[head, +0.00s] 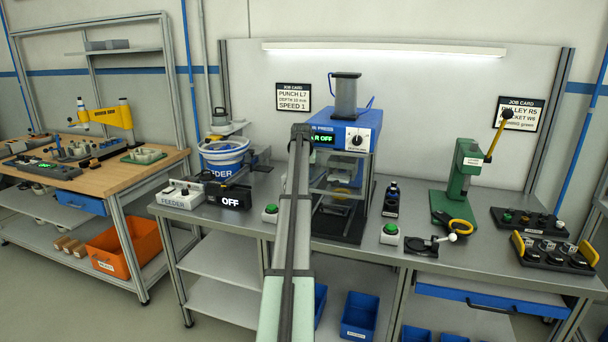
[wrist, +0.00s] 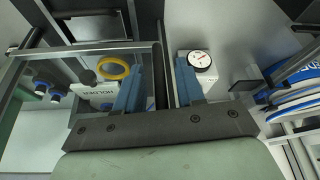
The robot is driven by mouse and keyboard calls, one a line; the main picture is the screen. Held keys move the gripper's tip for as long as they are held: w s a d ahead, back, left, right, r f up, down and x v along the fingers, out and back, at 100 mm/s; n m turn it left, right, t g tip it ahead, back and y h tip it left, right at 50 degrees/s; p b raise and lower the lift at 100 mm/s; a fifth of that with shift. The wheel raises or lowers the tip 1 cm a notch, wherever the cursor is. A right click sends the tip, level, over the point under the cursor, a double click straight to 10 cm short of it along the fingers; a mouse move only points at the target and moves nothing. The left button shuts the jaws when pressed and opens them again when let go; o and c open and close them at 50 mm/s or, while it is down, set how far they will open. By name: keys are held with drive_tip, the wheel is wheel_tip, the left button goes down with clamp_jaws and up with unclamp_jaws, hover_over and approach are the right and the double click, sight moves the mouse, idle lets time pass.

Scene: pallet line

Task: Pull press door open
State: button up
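The press (head: 344,133) has a blue head with a dial and a green display, partly covered by my arm, above a clear-sided metal cage (head: 342,185). My arm crosses in front of its left side and hides my gripper in the head view. In the wrist view my gripper (wrist: 158,85) has two blue fingers spread apart. A dark upright edge, seemingly of the press door (wrist: 159,62), stands between them. A clear pane stretches left from it. I cannot tell whether the fingers touch the edge, nor how far the door stands open.
A feeder bowl (head: 223,154) and an OFF box (head: 230,196) stand left of the press. Green buttons (head: 389,234) sit on the bench at either side. A green lever press (head: 458,185) and a yellow ring (head: 457,226) are to the right. A white dial gauge (wrist: 200,60) shows beside the right finger.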

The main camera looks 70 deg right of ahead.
clamp_jaws()
idle(0.3)
idle(0.3)
